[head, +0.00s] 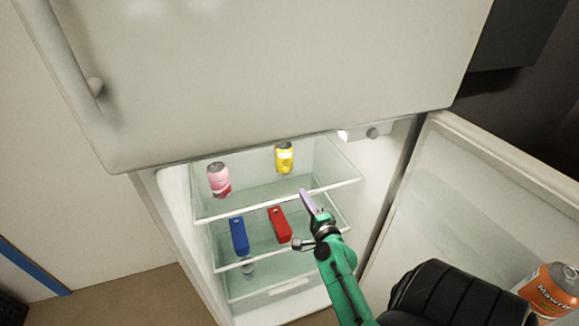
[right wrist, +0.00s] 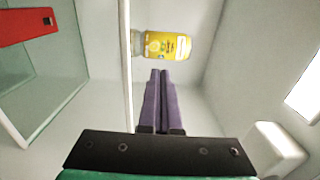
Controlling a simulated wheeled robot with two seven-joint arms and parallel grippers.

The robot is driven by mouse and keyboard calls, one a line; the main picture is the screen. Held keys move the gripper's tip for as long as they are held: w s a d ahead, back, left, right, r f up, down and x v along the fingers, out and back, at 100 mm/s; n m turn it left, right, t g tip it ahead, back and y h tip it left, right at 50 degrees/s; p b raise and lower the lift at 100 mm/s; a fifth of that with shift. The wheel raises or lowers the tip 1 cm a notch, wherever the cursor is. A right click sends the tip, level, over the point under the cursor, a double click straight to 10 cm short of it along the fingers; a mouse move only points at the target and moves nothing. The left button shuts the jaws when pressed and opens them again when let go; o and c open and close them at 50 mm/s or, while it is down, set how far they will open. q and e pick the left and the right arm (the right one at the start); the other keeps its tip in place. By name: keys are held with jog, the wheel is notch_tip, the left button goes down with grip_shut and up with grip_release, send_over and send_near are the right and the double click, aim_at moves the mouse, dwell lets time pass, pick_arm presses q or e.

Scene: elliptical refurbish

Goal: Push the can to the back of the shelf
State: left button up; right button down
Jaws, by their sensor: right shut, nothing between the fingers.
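A yellow can (head: 284,158) stands upright on the upper shelf (head: 275,198) of the open fridge, toward its right side. It also shows in the right wrist view (right wrist: 166,46), sideways, just past the fingertips. A pink can (head: 218,180) stands on the same shelf further left, near the front. My right gripper (head: 306,197) is at the front edge of the upper shelf, with its purple fingers shut and empty. In the right wrist view the fingers (right wrist: 160,78) point toward the yellow can; I cannot tell whether they touch it. My left gripper is out of view.
Below, a blue box (head: 239,235) and a red box (head: 279,224) stand on the middle shelf. The open fridge door (head: 490,190) is at right, with an orange can (head: 554,290) near it. The upper freezer door (head: 270,80) is closed.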

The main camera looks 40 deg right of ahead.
aim_at(287, 166)
jog(key=b+x, duration=0.1)
jog(key=x, duration=1.1)
jog(key=shift+w+b, duration=0.2)
jog(key=shift+b, duration=0.1)
